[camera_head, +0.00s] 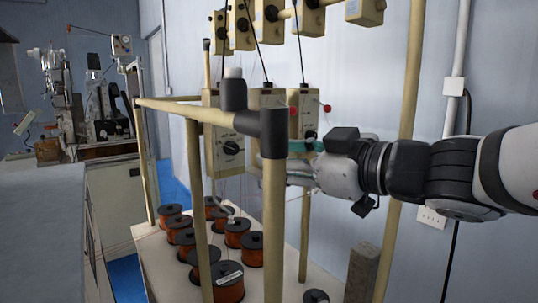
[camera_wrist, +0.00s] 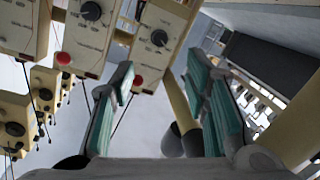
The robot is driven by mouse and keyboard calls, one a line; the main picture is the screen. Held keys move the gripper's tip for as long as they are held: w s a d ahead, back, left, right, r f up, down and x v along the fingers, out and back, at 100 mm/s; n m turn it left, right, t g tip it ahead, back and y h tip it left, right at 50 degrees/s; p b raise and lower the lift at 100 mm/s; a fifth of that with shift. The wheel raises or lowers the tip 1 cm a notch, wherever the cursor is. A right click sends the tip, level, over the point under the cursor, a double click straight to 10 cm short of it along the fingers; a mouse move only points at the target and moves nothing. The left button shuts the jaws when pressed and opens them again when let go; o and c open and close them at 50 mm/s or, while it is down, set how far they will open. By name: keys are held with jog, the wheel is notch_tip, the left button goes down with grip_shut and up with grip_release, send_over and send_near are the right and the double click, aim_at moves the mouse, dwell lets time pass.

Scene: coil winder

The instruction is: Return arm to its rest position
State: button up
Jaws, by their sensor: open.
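My gripper (camera_head: 298,164) is at the middle right of the head view, pointing left, partly hidden behind the black corner joint (camera_head: 273,133) of the winder frame. In the wrist view my gripper (camera_wrist: 160,68) shows two teal-padded fingers spread wide apart, with nothing held between them. Beige tension boxes (camera_head: 226,150) with black knobs hang close behind my gripper. In the wrist view, beige boxes with red buttons (camera_wrist: 85,40) appear beyond the fingertips. I cannot tell whether the gripper touches any of them.
The yellowish frame (camera_head: 183,112) with upright posts stands around my gripper. Several copper wire spools (camera_head: 229,281) sit on the pale base below. Thin wires run down from the upper boxes (camera_head: 266,12). A grey surface (camera_head: 40,220) lies at left; a blue wall (camera_head: 480,90) stands behind.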

jog(key=s+d+f+m+h, duration=0.1)
jog(key=d+f+m+h, duration=0.2)
jog(key=d+m+h, duration=0.4)
jog(key=s+d+f+m+h, duration=0.25)
jog(key=d+h, duration=0.25)
jog(key=d, duration=0.4)
jog(key=s+a+f+m+g+y, duration=0.1)
jog(key=s+f+m+g, duration=0.2)
jog(key=s+f+g, duration=0.5)
jog(key=s+f, duration=0.4)
jog(key=s, duration=0.4)
jog(key=shift+s+a+f, duration=0.2)
jog(key=shift+a, duration=0.15)
